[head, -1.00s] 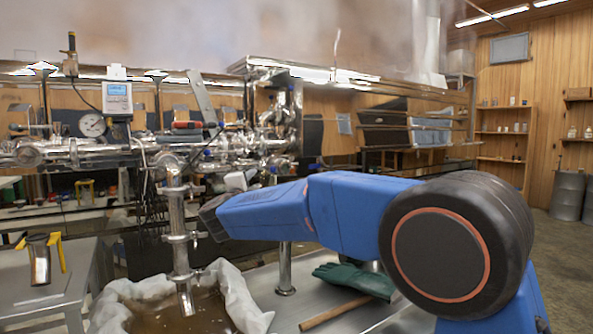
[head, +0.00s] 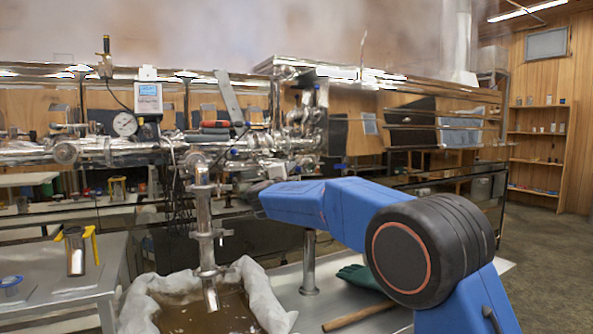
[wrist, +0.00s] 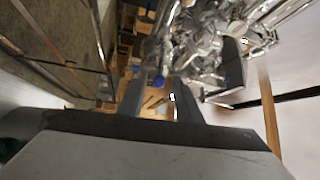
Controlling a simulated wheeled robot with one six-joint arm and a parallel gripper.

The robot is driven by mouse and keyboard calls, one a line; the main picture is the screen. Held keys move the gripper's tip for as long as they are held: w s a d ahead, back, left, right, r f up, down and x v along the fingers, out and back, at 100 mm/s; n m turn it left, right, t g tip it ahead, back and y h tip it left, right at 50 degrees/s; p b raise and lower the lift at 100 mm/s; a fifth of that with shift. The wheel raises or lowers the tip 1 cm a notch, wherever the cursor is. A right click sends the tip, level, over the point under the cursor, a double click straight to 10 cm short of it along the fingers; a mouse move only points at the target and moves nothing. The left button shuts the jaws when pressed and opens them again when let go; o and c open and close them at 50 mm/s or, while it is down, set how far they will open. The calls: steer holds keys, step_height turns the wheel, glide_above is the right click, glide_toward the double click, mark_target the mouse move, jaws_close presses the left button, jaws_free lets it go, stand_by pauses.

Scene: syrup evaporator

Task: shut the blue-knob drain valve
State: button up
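A blue knob (wrist: 158,81) shows in the wrist view, ahead of my gripper and in line with the gap between its fingers. My gripper (wrist: 157,95) is open, its two grey fingers apart with nothing between them. In the head view, my gripper (head: 256,192) is right of the upright drain pipe (head: 204,225), just below the shiny pipework, its fingers hard to make out. A small blue knob (head: 233,152) shows on the pipework above it. I cannot tell whether this is the knob seen from the wrist, nor which way the valve handle stands.
A cloth-lined tub of brown liquid (head: 255,290) stands under the pipe's outlet. A green glove (head: 361,277) and a wooden handle (head: 358,314) lie on the metal table. A gauge (head: 125,124) and a white meter (head: 148,97) sit on the pipework. Steam hangs above.

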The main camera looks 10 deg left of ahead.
mark_target(296, 168)
steer(key=shift+x, duration=2.75)
jaws_close()
